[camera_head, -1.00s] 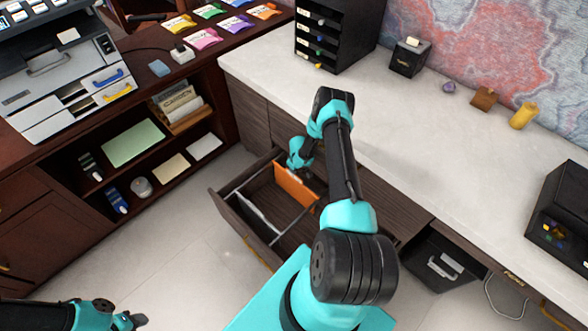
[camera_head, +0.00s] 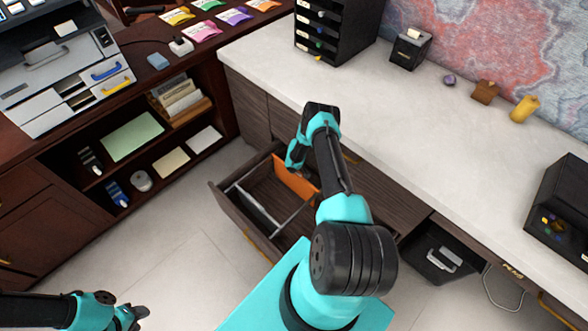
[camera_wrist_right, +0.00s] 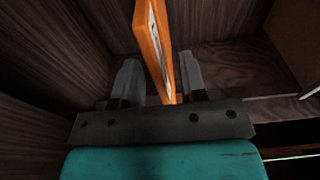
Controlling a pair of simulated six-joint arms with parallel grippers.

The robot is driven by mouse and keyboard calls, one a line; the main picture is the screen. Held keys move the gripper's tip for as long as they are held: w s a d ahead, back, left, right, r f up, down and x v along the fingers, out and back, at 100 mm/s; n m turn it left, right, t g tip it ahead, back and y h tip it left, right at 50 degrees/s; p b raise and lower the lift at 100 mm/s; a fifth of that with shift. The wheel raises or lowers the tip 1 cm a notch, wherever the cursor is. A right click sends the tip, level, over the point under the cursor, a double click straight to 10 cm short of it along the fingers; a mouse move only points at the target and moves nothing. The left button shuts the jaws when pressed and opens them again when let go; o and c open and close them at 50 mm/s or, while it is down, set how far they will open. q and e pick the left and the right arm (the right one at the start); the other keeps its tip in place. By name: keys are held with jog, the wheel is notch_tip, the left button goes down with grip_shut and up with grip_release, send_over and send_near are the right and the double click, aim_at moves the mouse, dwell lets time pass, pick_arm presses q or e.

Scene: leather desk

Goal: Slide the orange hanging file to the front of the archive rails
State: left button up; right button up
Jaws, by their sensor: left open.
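The orange hanging file (camera_head: 292,178) stands upright in the open drawer, across the rails, near the cabinet end. My right gripper (camera_head: 293,165) is down at the file's top left end in the head view. In the right wrist view the file (camera_wrist_right: 161,45) stands between the two fingers of my right gripper (camera_wrist_right: 158,82). A gap shows on its left side; the right finger is very close, and I cannot tell if it touches. My left gripper (camera_head: 138,315) is open and empty at the bottom left, over the floor.
The white counter (camera_head: 400,120) lies behind my right arm. A dark shelf unit (camera_head: 215,100) stands to the left of the drawer. The floor in front is clear.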

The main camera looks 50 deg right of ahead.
jog(key=shift+f, duration=0.15)
jog(key=shift+c, duration=0.4)
grip_shut()
jog(key=shift+a, duration=0.25)
jog(key=a, duration=2)
jog(key=shift+w, duration=0.45)
dwell(2.9)
jog(key=shift+o, duration=0.4)
grip_release()
